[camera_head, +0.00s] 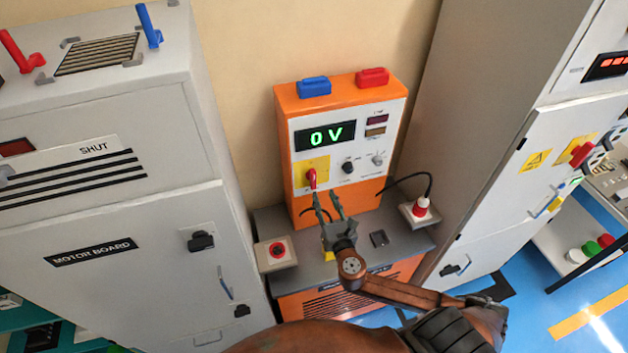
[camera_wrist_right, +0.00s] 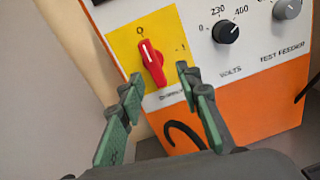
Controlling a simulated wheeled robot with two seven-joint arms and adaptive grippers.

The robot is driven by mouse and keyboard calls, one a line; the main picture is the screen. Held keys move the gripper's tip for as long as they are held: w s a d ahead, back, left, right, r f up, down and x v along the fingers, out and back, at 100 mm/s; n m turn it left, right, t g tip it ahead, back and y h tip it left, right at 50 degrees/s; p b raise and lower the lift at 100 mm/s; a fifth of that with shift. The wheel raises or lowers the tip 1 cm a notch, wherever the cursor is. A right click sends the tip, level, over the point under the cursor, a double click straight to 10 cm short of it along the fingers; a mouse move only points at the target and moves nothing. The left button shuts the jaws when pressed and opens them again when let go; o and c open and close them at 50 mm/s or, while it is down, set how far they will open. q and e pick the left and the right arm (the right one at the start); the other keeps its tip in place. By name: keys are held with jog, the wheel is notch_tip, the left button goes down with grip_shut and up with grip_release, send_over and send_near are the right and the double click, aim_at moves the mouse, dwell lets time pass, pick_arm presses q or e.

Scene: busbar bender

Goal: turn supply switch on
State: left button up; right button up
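The orange supply unit (camera_head: 346,143) stands on a grey-topped cabinet, and its green display reads "0 V". Its red rotary switch (camera_head: 311,178) sits on a yellow plate at the lower left of the panel. In the right wrist view the red knob (camera_wrist_right: 152,62) has its white mark pointing up toward "0", tilted slightly left, with "1" marked to the right. My right gripper (camera_head: 323,197) is open and empty just below the switch. Its two green fingers (camera_wrist_right: 158,80) stand apart, on either side of and below the knob, with no visible contact. My left gripper is not in view.
A black volts knob (camera_wrist_right: 226,29) and a grey test feeder knob (camera_wrist_right: 287,8) sit right of the switch. Tall grey cabinets stand left (camera_head: 110,215) and right (camera_head: 500,190).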

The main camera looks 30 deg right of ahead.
aim_at(314, 180)
jog(key=w, duration=0.2)
jog(key=w+n+p, duration=0.1)
jog(key=w, duration=0.2)
jog(key=w+d+n, duration=0.1)
jog(key=w, duration=0.2)
jog(key=shift+w+r+t+y, duration=0.1)
jog(key=shift+r+t+y, duration=0.2)
jog(key=shift+y, duration=0.1)
grip_shut()
